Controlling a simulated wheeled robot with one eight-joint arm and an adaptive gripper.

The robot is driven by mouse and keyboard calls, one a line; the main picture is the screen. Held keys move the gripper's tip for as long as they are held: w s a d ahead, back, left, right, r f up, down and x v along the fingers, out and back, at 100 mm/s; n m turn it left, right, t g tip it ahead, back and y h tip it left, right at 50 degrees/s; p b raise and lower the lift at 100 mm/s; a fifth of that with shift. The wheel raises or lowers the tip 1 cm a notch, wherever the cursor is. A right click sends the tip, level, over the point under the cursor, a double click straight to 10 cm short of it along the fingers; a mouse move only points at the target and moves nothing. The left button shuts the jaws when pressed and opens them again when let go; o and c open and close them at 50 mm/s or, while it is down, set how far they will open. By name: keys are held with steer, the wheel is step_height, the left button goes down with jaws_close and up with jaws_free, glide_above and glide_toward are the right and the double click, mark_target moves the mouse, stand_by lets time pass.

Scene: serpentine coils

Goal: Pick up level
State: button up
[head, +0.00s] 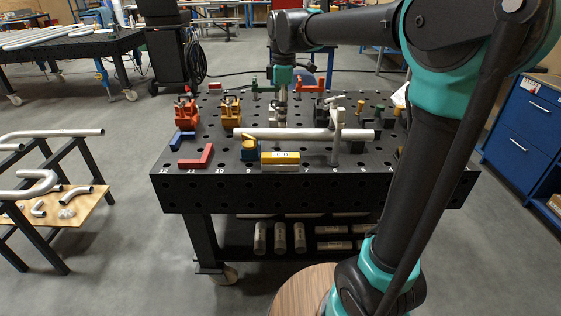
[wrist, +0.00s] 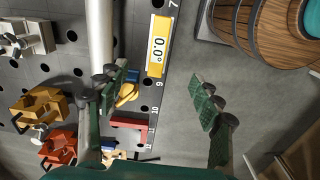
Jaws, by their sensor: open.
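The level (head: 280,158) is a small yellow box with a white display face. It lies along the front edge of the black perforated table, just in front of the long grey pipe. In the wrist view the level (wrist: 158,45) reads 0.0° and lies beyond the gap between my fingers, towards the top of the picture. My gripper (wrist: 161,92) is open and empty, its fingers wide apart. In the head view my gripper (head: 283,97) hangs down behind the pipe in the picture.
The pipe (head: 300,134) runs close behind the level. A yellow-and-blue clamp (head: 249,148) stands just left of it, and a red angle piece (head: 197,157) lies farther left. Orange and red clamps (head: 230,112) stand behind.

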mark_target(281, 154)
steer(key=shift+n, duration=0.4)
steer(key=f, duration=1.6)
steer(key=shift+w+a+f, duration=0.25)
steer(key=shift+a, duration=0.15)
steer(key=shift+c, duration=0.6)
steer(key=c, duration=1.3)
